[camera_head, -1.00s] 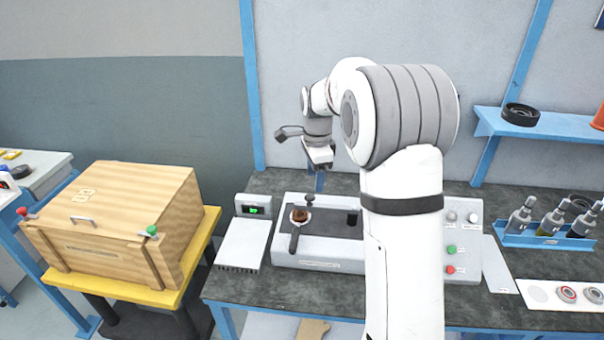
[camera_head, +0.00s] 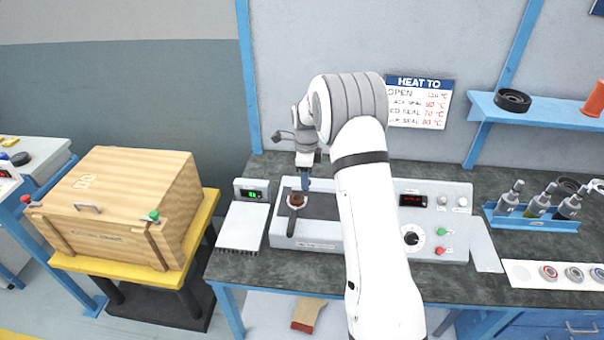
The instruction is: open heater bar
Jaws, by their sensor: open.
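The heater unit (camera_head: 320,241) is a light grey bench machine with a dark recessed plate at its left and a control panel at its right. A dark-handled bar (camera_head: 291,224) lies at the left of the recess, with a brown round part (camera_head: 297,198) at its far end. I take this to be the heater bar. My gripper (camera_head: 305,186) points down, just above and right of the brown part. Its fingers are small here, and I cannot tell whether they touch it. My arm hides the middle of the heater unit.
A red display (camera_head: 412,200), a dial (camera_head: 411,238), a green button (camera_head: 441,231) and a red button (camera_head: 439,251) are on the panel. A scale-like device (camera_head: 242,226) stands at left. A wooden crate (camera_head: 120,200) is further left. A bottle rack (camera_head: 541,218) is at right.

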